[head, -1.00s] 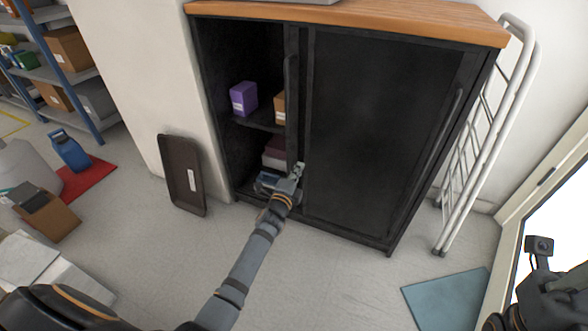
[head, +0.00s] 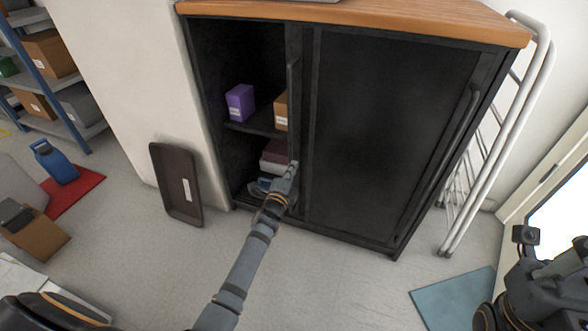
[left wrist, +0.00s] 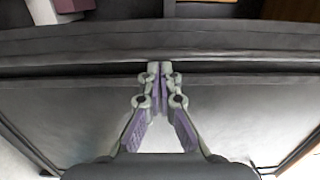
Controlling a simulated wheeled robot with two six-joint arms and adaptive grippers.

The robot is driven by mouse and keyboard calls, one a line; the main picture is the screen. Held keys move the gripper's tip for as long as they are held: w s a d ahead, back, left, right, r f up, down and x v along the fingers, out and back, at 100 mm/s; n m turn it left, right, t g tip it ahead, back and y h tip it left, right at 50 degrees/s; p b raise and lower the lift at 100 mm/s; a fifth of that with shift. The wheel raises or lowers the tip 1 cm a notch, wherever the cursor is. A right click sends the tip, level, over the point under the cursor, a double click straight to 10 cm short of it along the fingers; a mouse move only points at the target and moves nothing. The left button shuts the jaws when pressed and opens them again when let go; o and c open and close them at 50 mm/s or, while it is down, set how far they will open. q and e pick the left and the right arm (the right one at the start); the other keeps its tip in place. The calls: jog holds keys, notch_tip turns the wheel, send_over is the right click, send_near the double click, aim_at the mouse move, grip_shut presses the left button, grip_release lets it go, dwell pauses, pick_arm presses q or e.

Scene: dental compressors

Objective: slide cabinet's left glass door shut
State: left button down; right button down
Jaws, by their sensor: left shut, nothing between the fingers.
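The black cabinet (head: 352,235) stands ahead with its left side open. The left door's framed edge, with a long vertical handle (head: 292,95), stands near the cabinet's middle, beside the dark right panel (head: 390,130). My left gripper (head: 294,166) is at the lower end of that handle, by the door's edge. In the left wrist view its fingers (left wrist: 160,68) are shut together with nothing between them, in front of a dark panel edge; contact cannot be told. My right gripper is at the lower right, its fingers not clear.
The open side holds a purple box (head: 240,103), an orange-brown box (head: 281,110) and stacked items below. A dark tray (head: 174,185) leans on the wall at left. A white folding rack (head: 500,130) stands at right. A blue mat (head: 455,297) lies on the floor.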

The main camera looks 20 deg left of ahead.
pick_arm(q)
jog(key=w+a, duration=0.1)
jog(key=a, duration=2.7)
jog(key=shift+a+b, duration=0.3)
jog(key=shift+a, duration=0.05)
jog(key=shift+r, duration=0.15)
